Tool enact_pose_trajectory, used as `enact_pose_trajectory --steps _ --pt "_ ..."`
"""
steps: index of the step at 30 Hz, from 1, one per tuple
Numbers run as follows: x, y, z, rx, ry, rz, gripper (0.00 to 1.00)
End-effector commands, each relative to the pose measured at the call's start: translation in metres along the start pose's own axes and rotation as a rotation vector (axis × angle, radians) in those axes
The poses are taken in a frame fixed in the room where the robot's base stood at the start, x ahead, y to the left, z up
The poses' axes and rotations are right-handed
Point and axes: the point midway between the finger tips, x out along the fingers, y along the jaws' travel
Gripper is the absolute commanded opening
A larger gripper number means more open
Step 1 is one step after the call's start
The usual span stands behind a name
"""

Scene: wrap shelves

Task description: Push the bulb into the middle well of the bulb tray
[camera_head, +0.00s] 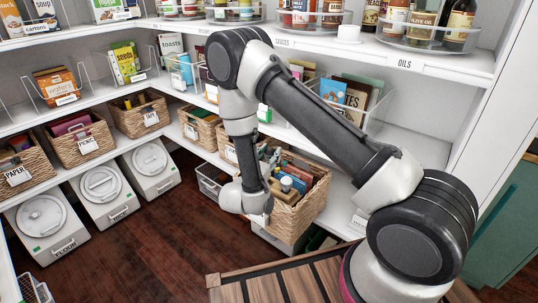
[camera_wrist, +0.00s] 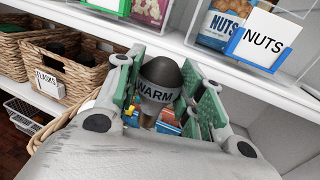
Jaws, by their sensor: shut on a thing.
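A dark, rounded bulb (camera_wrist: 160,72) with a grey band marked WARM sits between the green-padded fingers of my gripper (camera_wrist: 166,92) in the wrist view. The gripper is shut on it, and the bulb stands nearly upright in that picture. In the head view, my arm reaches down to a wicker basket (camera_head: 299,219) on the lower shelf. My fingers and the bulb cannot be made out clearly there. I cannot pick out the bulb tray or its middle well in either view.
Colourful packets (camera_wrist: 170,127) show below the bulb. Wicker baskets, one labelled FLASKS (camera_wrist: 78,76), stand at left in the wrist view. A NUTS bin (camera_wrist: 258,45) stands on the shelf above. White lidded bins (camera_head: 101,186) line the floor; the dark wood floor (camera_head: 150,245) is open.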

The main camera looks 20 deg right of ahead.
Motion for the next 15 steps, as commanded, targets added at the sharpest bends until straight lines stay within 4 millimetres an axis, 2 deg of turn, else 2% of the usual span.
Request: enact_pose_trajectory --steps 8,15 --pt "-0.001 0.000 -0.001 -0.001 0.001 0.002 0.20" --pt "-0.001 0.000 -0.020 -0.003 0.001 0.002 0.20"
